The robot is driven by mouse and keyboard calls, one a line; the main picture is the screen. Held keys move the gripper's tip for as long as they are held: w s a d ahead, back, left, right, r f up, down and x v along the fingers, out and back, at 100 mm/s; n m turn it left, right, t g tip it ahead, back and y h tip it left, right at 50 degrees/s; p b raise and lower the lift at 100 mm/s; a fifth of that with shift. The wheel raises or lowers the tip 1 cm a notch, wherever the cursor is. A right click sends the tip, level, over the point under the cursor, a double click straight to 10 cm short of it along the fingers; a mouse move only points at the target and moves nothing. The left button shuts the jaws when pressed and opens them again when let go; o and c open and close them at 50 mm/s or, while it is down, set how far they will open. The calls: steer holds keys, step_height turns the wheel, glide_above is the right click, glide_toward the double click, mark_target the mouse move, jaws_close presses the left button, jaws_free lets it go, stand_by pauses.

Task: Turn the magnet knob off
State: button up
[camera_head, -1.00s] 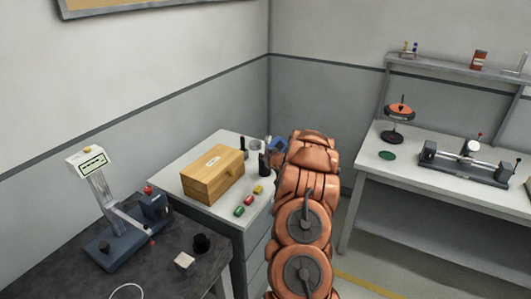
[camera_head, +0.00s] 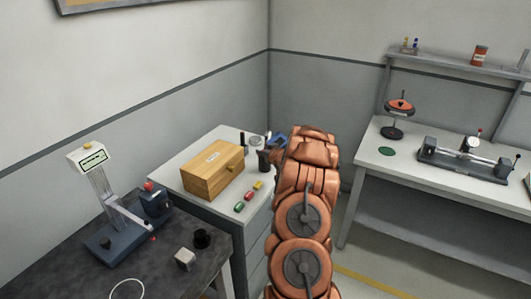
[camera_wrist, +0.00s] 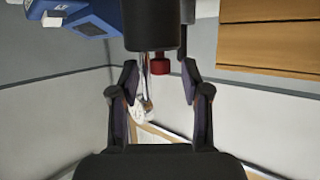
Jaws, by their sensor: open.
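My gripper (camera_wrist: 158,105) is open, with its two dark fingers spread and nothing held between them. In the wrist view, which looks upside down, a black cylinder (camera_wrist: 152,25) stands close by at the top centre, beyond the fingertips. A red knob-like part (camera_wrist: 160,66) and a thin silver rod show just past it; I cannot tell whether this is the magnet knob. In the head view my arm hides most of the gripper, which is at the right edge of the white-topped cabinet (camera_head: 190,155). A dark cylinder (camera_head: 264,162) stands beside it there.
A wooden box (camera_head: 212,170) sits on the cabinet, with small red, green and yellow pieces in front. A blue object (camera_head: 278,141) is partly hidden behind my arm. A blue device with a red knob (camera_head: 149,187) stands on the dark table. A bench with instruments is right.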

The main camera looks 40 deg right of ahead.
steer(key=v, duration=1.2)
stand_by(0.5)
